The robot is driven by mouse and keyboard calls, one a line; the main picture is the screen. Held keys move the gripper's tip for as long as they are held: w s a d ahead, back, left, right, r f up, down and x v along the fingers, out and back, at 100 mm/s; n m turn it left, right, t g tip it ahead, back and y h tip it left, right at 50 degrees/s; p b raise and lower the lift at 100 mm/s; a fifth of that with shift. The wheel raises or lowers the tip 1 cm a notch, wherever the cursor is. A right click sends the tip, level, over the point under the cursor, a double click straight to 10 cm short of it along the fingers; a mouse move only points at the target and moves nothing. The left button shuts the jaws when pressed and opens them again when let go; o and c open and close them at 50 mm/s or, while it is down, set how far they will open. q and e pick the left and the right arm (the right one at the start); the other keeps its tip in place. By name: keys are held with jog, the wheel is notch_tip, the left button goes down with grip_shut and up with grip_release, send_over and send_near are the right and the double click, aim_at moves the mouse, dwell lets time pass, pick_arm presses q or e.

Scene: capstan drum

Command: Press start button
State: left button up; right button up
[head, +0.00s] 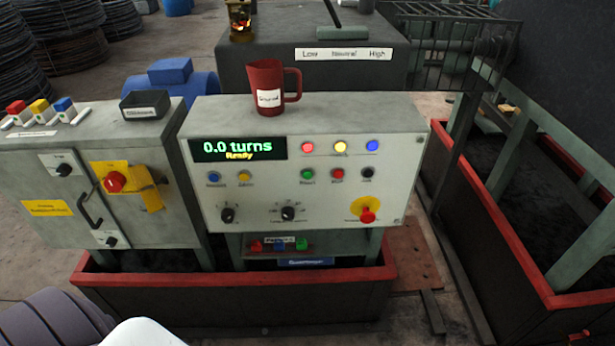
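The grey control panel (245,215) stands upright in the middle of the head view. Its green button (307,174) is at the left of a row with a red button (337,174) and a black button (367,173). The small labels below them are hard to read; the green one's may say start. The green display (238,149) reads "0.0 turns" and "Ready". Neither of my grippers shows in this view, and nothing covers the green button.
A red mug (266,88) stands on top of the panel. A red emergency knob (367,216) on yellow sits low right. The left cabinet (60,225) has a red rotary switch (115,182) and a handle. A red-rimmed tray (240,279) runs below the panel.

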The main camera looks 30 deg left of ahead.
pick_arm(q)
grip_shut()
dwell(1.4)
